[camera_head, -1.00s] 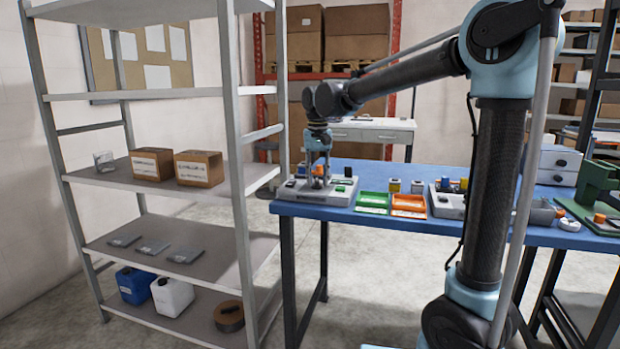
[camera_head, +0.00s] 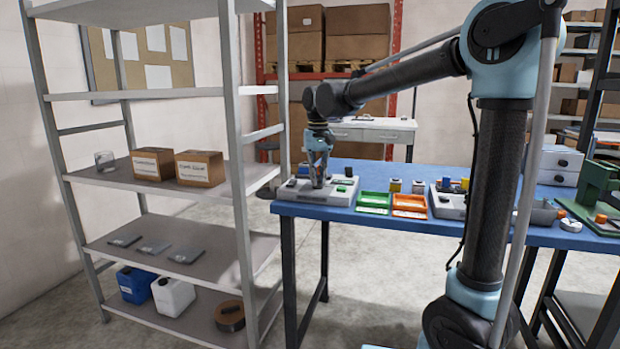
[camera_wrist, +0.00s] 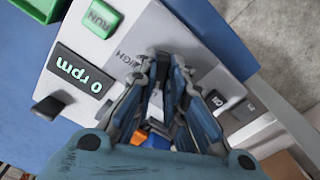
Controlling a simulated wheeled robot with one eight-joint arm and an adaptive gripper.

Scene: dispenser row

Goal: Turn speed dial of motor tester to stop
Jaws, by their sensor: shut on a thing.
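The motor tester (camera_head: 333,197) is a grey box on the left end of the blue table. In the wrist view its grey top (camera_wrist: 150,30) carries a green RUN button (camera_wrist: 103,18) and a dark display (camera_wrist: 80,80) reading 0 rpm. Part of a HIGH label shows beside the fingertips. My gripper (camera_head: 318,184) points down onto the tester's top. In the wrist view my gripper (camera_wrist: 166,70) is closed around the speed dial, which the fingers mostly hide, so its pointer cannot be read.
A green tray (camera_head: 374,201) and an orange tray (camera_head: 409,205) lie right of the tester. Small yellow and blue items stand behind them. A grey shelf rack (camera_head: 235,150) stands close on the left. Orange and blue parts show between the fingers in the wrist view.

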